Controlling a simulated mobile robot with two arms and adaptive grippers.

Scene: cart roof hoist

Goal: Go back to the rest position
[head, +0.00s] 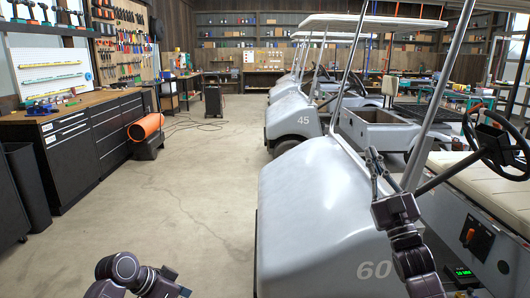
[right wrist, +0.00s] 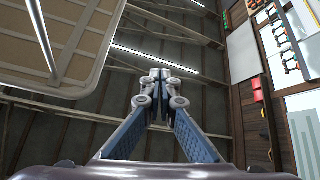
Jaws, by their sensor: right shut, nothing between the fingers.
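My right gripper (head: 373,158) points up in front of the nearest cart's grey body, close to a roof post. In the right wrist view its fingers (right wrist: 160,78) meet at the tips, shut with nothing between them. My left arm shows low in the head view, with what looks like its gripper (head: 172,281) partly cut off by the bottom edge; I cannot tell its opening. The nearest cart (head: 320,205), marked 60, stands at centre right. Part of its roof (head: 485,4) shows at the top right edge.
The steering wheel (head: 497,143) and pale seat (head: 490,185) are right of my right arm. More carts, one marked 45 (head: 293,117), stand behind. A black workbench (head: 75,135) and an orange cylinder (head: 146,127) are at left. The concrete floor (head: 190,190) between is clear.

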